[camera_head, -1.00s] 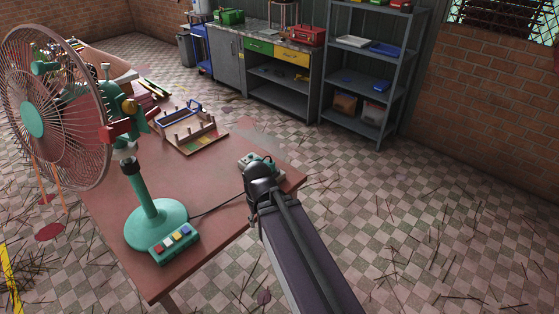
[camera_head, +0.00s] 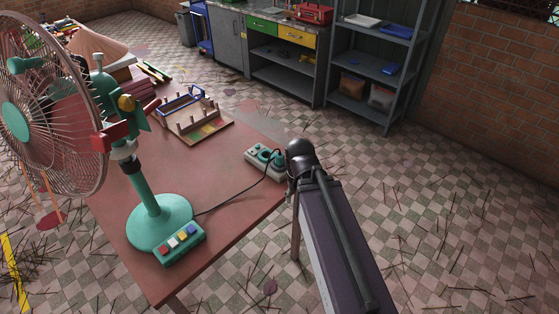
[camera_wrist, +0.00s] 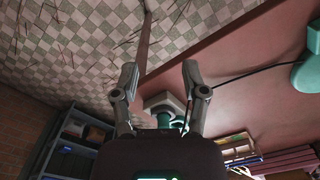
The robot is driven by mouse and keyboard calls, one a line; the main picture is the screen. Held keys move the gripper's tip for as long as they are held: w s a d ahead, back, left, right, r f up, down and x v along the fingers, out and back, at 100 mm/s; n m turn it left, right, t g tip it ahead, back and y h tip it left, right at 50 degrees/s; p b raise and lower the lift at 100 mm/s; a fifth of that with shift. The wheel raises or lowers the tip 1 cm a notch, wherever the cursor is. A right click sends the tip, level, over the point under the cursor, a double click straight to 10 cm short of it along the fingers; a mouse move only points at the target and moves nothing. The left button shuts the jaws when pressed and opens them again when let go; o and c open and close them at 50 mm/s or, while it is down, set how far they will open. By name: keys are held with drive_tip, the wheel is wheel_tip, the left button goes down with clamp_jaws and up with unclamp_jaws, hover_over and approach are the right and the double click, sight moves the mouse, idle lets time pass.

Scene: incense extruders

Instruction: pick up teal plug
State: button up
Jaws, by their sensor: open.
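A pale power strip (camera_head: 258,168) with teal sockets lies near the far right edge of the reddish table (camera_head: 225,215). A dark cable runs from the teal fan (camera_head: 160,222) to the strip, where the small teal plug (camera_head: 271,156) seems to sit; its outline is hard to separate from the sockets. In the wrist view my gripper (camera_wrist: 158,76) is open, its two fingers apart and empty. The pale strip (camera_wrist: 162,103) and teal parts (camera_wrist: 178,124) show between and beyond the fingers. The right finger hides part of the cable. In the head view my arm hides the gripper.
A wooden rack (camera_head: 203,130) with a blue frame stands on the table behind the strip. The fan takes up the left side. Grey shelves (camera_head: 375,70) and a workbench (camera_head: 285,65) stand beyond.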

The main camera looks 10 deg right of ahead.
drive_tip(key=o, duration=0.3)
drive_tip(key=shift+o, duration=0.8)
drive_tip(key=shift+w, duration=0.25)
wheel_tip(320, 180, up, 3)
drive_tip(key=n+p, duration=0.3)
drive_tip(key=n, duration=0.1)
hover_over(280, 155)
drive_tip(key=shift+f, duration=0.2)
wheel_tip(280, 155, down, 9)
drive_tip(key=b, duration=0.9)
drive_tip(key=shift+r, duration=0.15)
drive_tip(key=shift+f+b, duration=2.6)
drive_tip(key=shift+b, duration=0.05)
